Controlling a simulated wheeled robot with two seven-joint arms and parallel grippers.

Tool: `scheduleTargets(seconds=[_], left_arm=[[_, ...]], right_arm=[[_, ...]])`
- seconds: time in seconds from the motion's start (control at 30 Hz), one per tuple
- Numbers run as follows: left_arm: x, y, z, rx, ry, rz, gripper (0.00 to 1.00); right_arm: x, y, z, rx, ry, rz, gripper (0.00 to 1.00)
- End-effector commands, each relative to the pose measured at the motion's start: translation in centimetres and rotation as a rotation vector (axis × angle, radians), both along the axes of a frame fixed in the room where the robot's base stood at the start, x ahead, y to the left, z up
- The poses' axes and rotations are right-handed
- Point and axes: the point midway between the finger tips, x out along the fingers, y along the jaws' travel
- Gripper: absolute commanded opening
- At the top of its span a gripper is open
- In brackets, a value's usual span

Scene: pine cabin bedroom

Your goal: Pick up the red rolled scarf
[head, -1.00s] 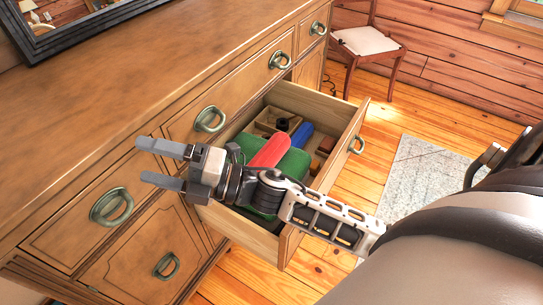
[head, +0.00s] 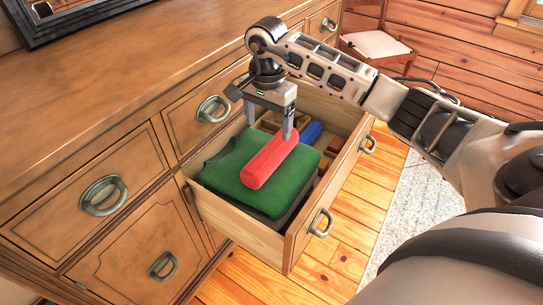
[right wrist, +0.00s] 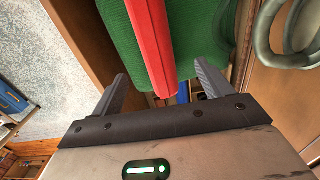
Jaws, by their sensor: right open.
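The red rolled scarf (head: 269,162) lies on a folded green garment (head: 235,175) inside the open drawer. In the right wrist view the scarf (right wrist: 149,40) runs in from the top, and its near end reaches between the fingers. My right gripper (head: 268,128) is open and points down over the far end of the scarf. The right wrist view shows its fingers (right wrist: 160,88) apart on either side of the scarf's end; I cannot tell whether they touch it. My left gripper is not in view.
The open drawer (head: 290,238) juts from the wooden dresser (head: 110,120). A blue roll (head: 308,133) lies beside the scarf, with wooden pieces nearby. The drawer's walls and the dresser front stand close around the gripper. A chair (head: 375,45) stands at the back.

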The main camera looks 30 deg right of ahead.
Motion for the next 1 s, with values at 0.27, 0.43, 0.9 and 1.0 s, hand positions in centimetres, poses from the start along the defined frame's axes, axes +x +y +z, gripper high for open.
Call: scheduleTargets(seconds=[0.27, 0.43, 0.9, 1.0], left_arm=[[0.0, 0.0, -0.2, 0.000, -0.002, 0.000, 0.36], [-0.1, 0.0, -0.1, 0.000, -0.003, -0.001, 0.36], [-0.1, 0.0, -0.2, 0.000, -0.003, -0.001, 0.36], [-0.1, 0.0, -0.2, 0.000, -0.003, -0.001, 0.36]], right_arm=[[0.0, 0.1, -4.5, 0.004, -0.002, -0.002, 0.78], [-0.2, 0.1, -5.6, 0.004, 0.001, 0.000, 0.78], [-0.7, 0.2, -10.2, 0.004, -0.003, -0.002, 0.78], [-0.7, 0.1, -10.2, 0.003, -0.003, -0.001, 0.78]])
